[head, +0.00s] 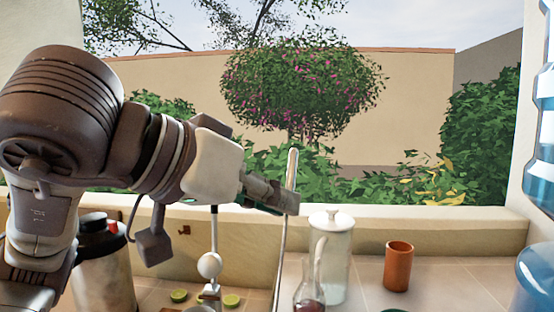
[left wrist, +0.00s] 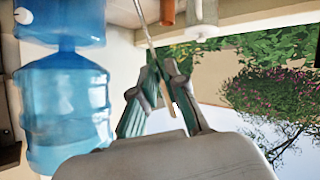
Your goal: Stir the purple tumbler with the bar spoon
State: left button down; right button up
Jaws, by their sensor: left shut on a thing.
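My left gripper (head: 284,200) reaches in from the left and is shut on the bar spoon (head: 283,240), a long thin metal rod. The spoon stands nearly upright, leaning slightly, with its top above the fingers and its lower end running out of the bottom of the head view. In the left wrist view, the fingers (left wrist: 162,72) close around the spoon (left wrist: 146,28), whose shaft runs to the top edge. I cannot make out a purple tumbler in either view. My right gripper is not in view.
A glass carafe (head: 309,292) with dark liquid stands close right of the spoon. Behind it is a white-lidded glass jar (head: 334,262); an orange-brown cup (head: 398,266) stands further right. A blue water bottle (head: 538,275) is at the right edge. Green slices (head: 231,300) lie left.

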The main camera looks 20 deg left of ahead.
pick_arm(q)
jog(key=w+a+f+n+g+y+p, duration=0.4)
jog(key=g+p, duration=0.7)
jog(key=p, duration=0.7)
jog(key=shift+w+a+f+n+y, duration=0.15)
jog(key=shift+w+f+n+y, duration=0.85)
jog(key=shift+w+f+n, duration=1)
jog(key=shift+w+r+n, duration=0.3)
jog(key=shift+w, duration=0.1)
